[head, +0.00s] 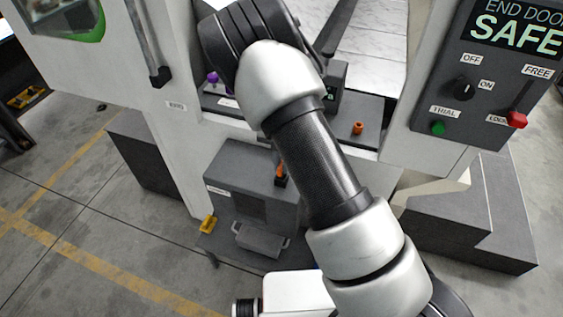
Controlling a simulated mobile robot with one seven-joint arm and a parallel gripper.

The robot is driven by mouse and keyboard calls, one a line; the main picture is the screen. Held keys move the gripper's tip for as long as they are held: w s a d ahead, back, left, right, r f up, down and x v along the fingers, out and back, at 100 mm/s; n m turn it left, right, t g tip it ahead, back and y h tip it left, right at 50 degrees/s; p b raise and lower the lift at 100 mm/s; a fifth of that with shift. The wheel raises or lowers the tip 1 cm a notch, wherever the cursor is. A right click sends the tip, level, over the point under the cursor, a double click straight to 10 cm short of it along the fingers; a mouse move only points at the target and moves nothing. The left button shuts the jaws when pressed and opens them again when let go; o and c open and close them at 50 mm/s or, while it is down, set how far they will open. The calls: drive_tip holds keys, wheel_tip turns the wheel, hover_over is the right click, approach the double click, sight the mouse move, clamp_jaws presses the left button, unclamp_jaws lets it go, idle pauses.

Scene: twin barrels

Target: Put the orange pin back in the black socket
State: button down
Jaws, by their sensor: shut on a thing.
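A small upright orange piece (280,169) shows just left of my arm, above the grey box. A small black block (281,182) is directly under it, and I cannot tell whether the piece is seated in it. A second short orange piece (358,128) stands on the dark ledge right of my arm. I cannot tell from this view which of the two is the task's pin. My arm crosses the middle of the picture and hides part of the ledge and the box. My gripper is not visible.
A grey box (225,172) with a handled drawer stands below the ledge. A yellow piece (207,223) is at its left. A purple knob (213,77) is on the ledge's left. A control panel (480,85) reading "END DOOR SAFE" is at right. Open floor lies at left.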

drive_tip(key=shift+f, duration=0.9)
drive_tip(key=c, duration=1.7)
unclamp_jaws()
drive_tip(key=shift+r, duration=0.1)
wheel_tip(320, 180, up, 17)
drive_tip(key=shift+r, duration=0.15)
